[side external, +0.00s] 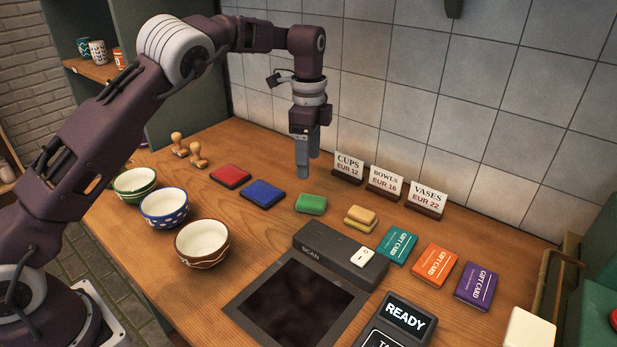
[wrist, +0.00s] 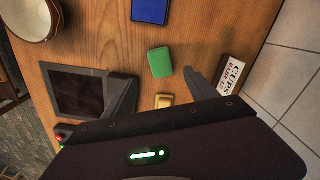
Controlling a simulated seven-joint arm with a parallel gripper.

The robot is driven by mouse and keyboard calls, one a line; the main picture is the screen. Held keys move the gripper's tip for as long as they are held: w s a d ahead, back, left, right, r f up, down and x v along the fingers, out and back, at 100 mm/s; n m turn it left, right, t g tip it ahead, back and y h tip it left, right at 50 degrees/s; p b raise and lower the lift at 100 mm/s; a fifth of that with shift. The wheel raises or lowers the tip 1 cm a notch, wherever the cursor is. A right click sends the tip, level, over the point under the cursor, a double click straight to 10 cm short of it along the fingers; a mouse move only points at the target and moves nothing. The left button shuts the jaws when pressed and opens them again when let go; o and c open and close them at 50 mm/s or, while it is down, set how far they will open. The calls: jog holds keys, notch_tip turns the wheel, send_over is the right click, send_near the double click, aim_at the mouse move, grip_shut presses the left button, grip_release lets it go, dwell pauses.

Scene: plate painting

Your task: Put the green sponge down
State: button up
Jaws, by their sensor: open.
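The green sponge (side external: 311,203) lies flat on the wooden table, between the blue pad and the yellow sponges. In the wrist view the green sponge (wrist: 160,62) lies beyond the fingertips, roughly in line with the gap between them. My gripper (side external: 308,172) is above the table behind the sponge, pointing down. In the wrist view my gripper (wrist: 165,82) has its fingers spread apart with nothing between them.
Yellow sponges (side external: 360,218) lie right of the green one. A blue pad (side external: 263,193) and red pad (side external: 230,176) lie left. Price signs (side external: 384,181) stand along the wall. Bowls (side external: 202,242), a scanner (side external: 340,258) and gift cards (side external: 435,263) occupy the front and right.

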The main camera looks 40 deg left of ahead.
jog(key=shift+r, duration=0.45)
jog(key=s+r+n+t+h, duration=0.1)
jog(key=s+r+n+t, duration=0.2)
jog(key=s+r+n, duration=0.95)
jog(key=s+f+t+y, duration=0.1)
jog(key=s+f+t, duration=0.1)
jog(key=s, duration=2.3)
jog(key=shift+f+n+t, duration=0.15)
jog(key=shift+n+t, duration=0.15)
jog(key=shift+n, duration=0.15)
